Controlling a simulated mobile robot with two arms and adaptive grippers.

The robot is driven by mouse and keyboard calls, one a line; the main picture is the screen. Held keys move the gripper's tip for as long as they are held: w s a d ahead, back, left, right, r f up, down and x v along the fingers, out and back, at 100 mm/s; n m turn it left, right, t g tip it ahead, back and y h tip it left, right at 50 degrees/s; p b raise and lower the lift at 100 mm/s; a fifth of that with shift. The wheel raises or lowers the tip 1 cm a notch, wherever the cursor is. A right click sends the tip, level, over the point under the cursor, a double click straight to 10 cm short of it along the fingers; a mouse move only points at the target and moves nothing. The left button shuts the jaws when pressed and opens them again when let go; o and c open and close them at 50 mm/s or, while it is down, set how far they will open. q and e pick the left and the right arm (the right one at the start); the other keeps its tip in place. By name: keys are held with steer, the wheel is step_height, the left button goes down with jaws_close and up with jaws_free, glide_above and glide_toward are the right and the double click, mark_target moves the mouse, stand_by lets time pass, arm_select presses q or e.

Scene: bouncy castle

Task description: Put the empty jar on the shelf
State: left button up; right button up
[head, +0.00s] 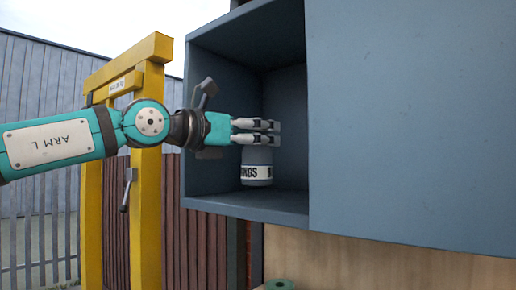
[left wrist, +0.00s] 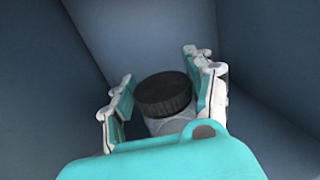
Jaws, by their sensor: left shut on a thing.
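The jar (head: 257,168) is pale with a dark band of lettering and stands upright inside the open compartment of the blue-grey shelf (head: 250,205). Its dark ribbed lid shows in the left wrist view (left wrist: 164,93). My left gripper (head: 272,132) reaches in from the left and is shut on the jar near its top, with a finger on each side. The fingers hide the jar's upper part in the head view. The jar's base is close above or on the shelf floor; I cannot tell which. Its contents are not visible. My right gripper is not in view.
A closed blue-grey panel (head: 415,120) covers the right side, beside the open compartment. A yellow frame (head: 148,200) stands behind my left arm. A green roll-like object (head: 279,285) lies below the shelf. The compartment looks otherwise empty.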

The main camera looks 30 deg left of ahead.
arm_select(q)
step_height(320, 180, down, 2)
steer(key=shift+w+f, duration=0.1)
steer(key=shift+w, duration=0.05)
steer(key=shift+f, duration=0.1)
steer(key=o, duration=1.2)
steer(key=shift+c, duration=0.2)
steer(key=b+v, duration=0.5)
steer(key=v, duration=0.7)
